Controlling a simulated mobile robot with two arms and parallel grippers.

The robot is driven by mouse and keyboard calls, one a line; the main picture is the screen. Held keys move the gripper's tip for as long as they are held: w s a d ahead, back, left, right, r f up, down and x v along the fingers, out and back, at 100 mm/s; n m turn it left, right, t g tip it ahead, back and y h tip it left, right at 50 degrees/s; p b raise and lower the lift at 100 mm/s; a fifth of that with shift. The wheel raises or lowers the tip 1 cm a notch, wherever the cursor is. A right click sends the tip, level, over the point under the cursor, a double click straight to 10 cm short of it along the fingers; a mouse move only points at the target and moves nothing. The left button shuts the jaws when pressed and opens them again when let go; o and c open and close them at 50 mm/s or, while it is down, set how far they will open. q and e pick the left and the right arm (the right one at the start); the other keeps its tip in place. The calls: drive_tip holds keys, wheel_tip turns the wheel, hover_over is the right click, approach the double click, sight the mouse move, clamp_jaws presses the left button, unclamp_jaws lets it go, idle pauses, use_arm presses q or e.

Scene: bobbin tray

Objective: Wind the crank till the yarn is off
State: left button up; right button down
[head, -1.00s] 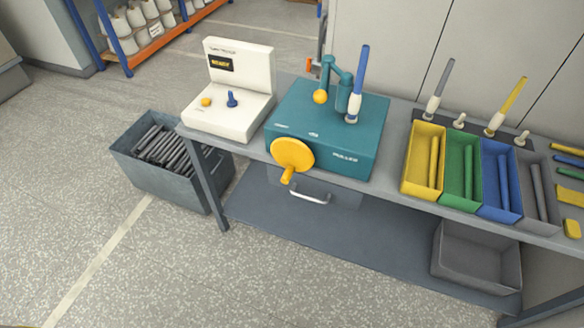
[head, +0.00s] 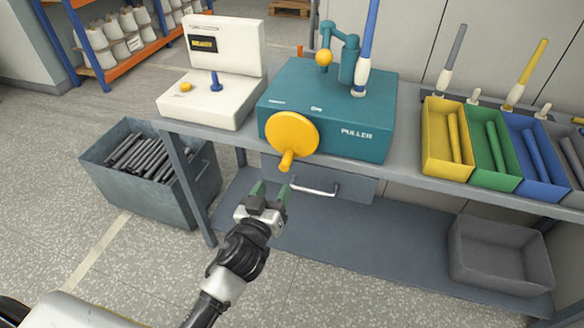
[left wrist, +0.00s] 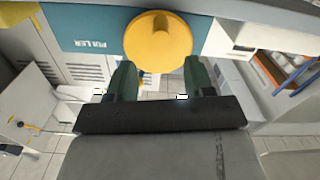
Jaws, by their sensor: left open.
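The yellow crank (head: 292,132) is a disc with a short handle (head: 287,161) on the front of the teal puller box (head: 345,125). A blue bobbin with a white lower part (head: 362,75) stands upright on top of the box, beside a teal arm with a yellow ball (head: 324,57). My left gripper (head: 271,192) is open and empty, just below and in front of the crank handle. In the left wrist view the crank disc (left wrist: 158,42) lies beyond the open fingers (left wrist: 160,78), apart from them. My right gripper is not in view.
A white tester box (head: 215,105) with a screen and blue knob stands left of the puller. Yellow (head: 434,155), green, blue and grey trays stand to the right. A grey bin of dark rods (head: 190,205) is on the floor. A drawer handle (head: 315,189) is below the tabletop.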

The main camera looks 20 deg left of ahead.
sight(284, 164)
use_arm(q)
drive_tip(key=w, duration=0.9)
drive_tip(key=shift+w+d, duration=0.1)
drive_tip(key=shift+w, duration=0.2)
drive_tip(key=c, duration=0.9)
drive_tip(key=shift+m, duration=0.3)
